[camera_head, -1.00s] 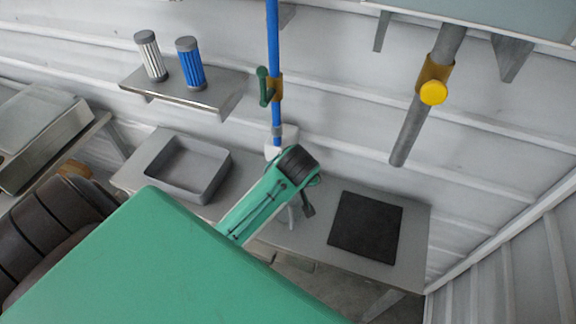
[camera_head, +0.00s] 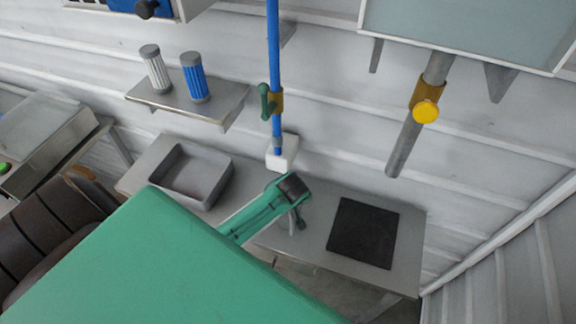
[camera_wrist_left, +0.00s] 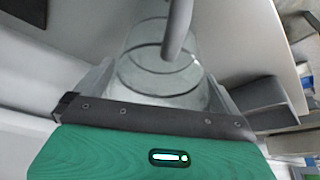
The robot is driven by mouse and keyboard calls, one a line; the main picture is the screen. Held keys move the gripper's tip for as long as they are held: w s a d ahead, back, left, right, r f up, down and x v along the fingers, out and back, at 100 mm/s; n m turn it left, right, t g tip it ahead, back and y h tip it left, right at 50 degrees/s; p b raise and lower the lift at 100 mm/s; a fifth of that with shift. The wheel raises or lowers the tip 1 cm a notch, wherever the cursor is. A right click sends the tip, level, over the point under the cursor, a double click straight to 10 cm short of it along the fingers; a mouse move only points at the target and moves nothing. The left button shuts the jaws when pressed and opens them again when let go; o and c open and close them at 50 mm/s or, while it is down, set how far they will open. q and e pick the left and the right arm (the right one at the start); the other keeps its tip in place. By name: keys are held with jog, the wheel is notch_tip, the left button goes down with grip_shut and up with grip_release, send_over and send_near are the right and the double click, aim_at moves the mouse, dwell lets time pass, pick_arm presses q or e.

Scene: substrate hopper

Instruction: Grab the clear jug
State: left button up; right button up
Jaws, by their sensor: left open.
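The clear jug (camera_wrist_left: 140,72) shows in the left wrist view as a see-through round vessel with visible rings. It stands between the two fingers of my left gripper (camera_wrist_left: 160,85), which is open. I cannot tell whether either finger touches it. I cannot make out the jug there. My right gripper is not in view.
The bench (camera_head: 315,250) holds a grey tray (camera_head: 219,187) on the left and a dark mat (camera_head: 362,232) on the right. A blue pipe (camera_head: 273,60) with a green-handled valve hangs above. A shelf (camera_head: 222,105) holds white and blue cylinders. A grey spout (camera_head: 404,148) hangs at right.

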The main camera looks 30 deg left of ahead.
pick_arm(q)
jog(key=shift+c, duration=0.2)
jog(key=c, duration=1)
jog(key=shift+r, duration=0.15)
